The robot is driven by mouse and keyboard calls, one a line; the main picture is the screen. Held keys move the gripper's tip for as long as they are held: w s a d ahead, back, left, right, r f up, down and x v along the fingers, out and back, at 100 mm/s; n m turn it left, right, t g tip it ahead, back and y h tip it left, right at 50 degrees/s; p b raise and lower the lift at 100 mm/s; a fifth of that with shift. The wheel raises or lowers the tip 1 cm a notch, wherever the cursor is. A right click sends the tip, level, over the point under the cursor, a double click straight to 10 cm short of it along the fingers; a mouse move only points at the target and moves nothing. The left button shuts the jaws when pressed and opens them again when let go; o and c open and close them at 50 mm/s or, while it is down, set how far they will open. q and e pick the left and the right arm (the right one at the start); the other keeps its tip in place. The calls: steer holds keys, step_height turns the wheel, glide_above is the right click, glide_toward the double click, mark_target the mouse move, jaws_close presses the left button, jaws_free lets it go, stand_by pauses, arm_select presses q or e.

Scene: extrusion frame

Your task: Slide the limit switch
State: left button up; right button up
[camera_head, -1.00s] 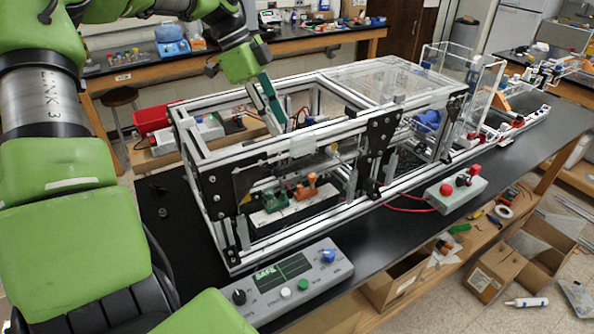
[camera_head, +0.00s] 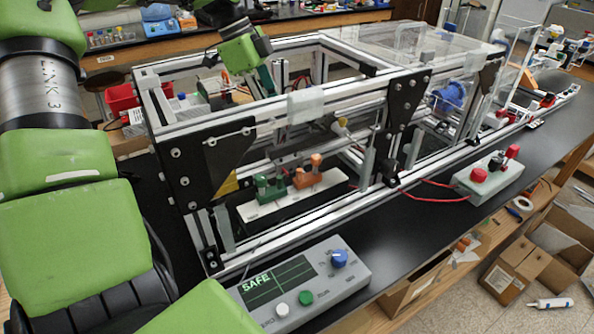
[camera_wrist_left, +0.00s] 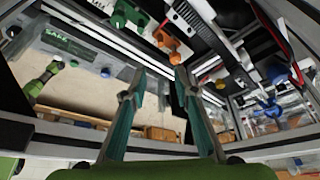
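A green block (camera_head: 270,187) and an orange block (camera_head: 307,173) stand side by side on a white plate (camera_head: 295,204) inside the extrusion frame (camera_head: 300,125). I cannot tell which part is the limit switch. The wrist view also shows the green block (camera_wrist_left: 128,14) and the orange block (camera_wrist_left: 167,40) beyond the fingertips. My left gripper (camera_wrist_left: 160,78) has its two teal fingers apart with nothing between them. In the head view my left gripper (camera_head: 266,80) points down into the frame's open top, behind the front top rail, which hides its tips. My right gripper is not in view.
Black bracket plates (camera_head: 228,160) and aluminium rails enclose the space around the blocks. A grey control box (camera_head: 305,285) with a screen reading SAFE stands in front. A red-button box (camera_head: 488,175) stands to the right. A blue part (camera_head: 450,95) sits inside the right section.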

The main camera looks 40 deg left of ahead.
arm_select(q)
steer(key=x, duration=1.6)
steer(key=shift+s+a+f+p, duration=0.1)
steer(key=shift+a+f+p, duration=0.05)
steer(key=shift+a+p, duration=0.2)
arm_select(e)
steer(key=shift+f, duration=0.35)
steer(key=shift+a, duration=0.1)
arm_select(q)
steer(key=shift+s, duration=0.1)
jaws_close()
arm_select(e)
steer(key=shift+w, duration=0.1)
